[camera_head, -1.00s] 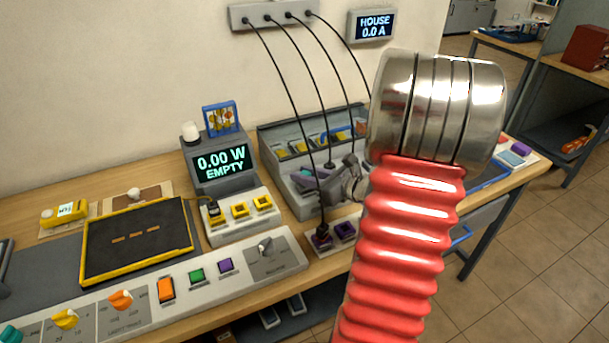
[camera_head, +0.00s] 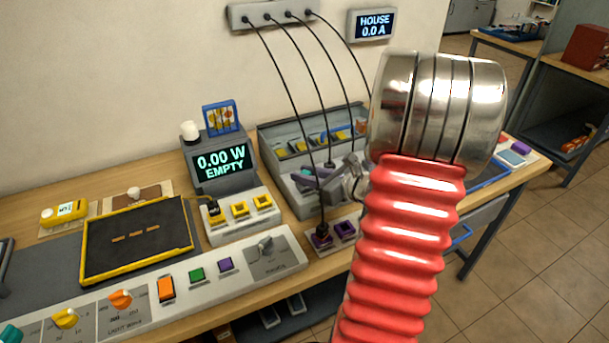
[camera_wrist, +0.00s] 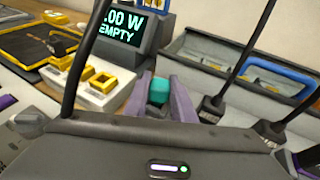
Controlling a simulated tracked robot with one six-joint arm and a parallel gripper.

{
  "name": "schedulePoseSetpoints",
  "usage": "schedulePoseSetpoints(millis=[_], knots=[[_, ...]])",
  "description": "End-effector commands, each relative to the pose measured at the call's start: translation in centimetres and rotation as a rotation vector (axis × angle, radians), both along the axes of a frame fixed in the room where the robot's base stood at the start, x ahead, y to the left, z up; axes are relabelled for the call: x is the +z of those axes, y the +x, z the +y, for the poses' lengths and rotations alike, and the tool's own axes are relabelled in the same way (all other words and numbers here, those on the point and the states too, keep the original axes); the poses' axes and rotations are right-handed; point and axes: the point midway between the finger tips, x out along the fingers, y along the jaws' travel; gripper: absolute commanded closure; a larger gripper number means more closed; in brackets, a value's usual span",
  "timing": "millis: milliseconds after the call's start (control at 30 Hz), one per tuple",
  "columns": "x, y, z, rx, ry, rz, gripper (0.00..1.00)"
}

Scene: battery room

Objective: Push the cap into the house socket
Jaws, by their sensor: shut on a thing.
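My gripper (camera_head: 316,175) is small in the head view, in front of the grey rack at the back of the bench. In the wrist view, its purple fingers (camera_wrist: 160,94) are shut on a small teal block, which looks like the cap (camera_wrist: 160,89). The cap is hard to make out in the head view. Two purple-rimmed sockets sit at the bench's front edge: the left socket (camera_head: 322,239) has a black cabled plug in it, and the right socket (camera_head: 345,229) looks empty. I cannot tell which socket is the house one. The wall display (camera_head: 373,25) reads HOUSE 0.0 A.
Black cables hang from the wall strip (camera_head: 270,16) close around my gripper. A meter (camera_head: 221,162) reads 0.00 W EMPTY above a white block with yellow sockets (camera_head: 240,209). A grey rack (camera_head: 275,143) stands behind. My red arm hides the bench's right part.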

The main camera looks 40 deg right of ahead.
Motion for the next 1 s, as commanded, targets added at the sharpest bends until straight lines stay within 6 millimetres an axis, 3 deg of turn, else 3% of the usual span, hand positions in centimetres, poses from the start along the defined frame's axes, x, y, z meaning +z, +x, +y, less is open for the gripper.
schedulePoseSetpoints(millis=[833,867,1000], knots=[[-1.1,0.0,-0.1,0.0,0.001,0.0,0.98],[-1.1,0.0,-0.1,-0.001,0.001,0.0,0.77],[-1.1,0.0,-0.1,-0.001,0.001,0.0,0.7]])
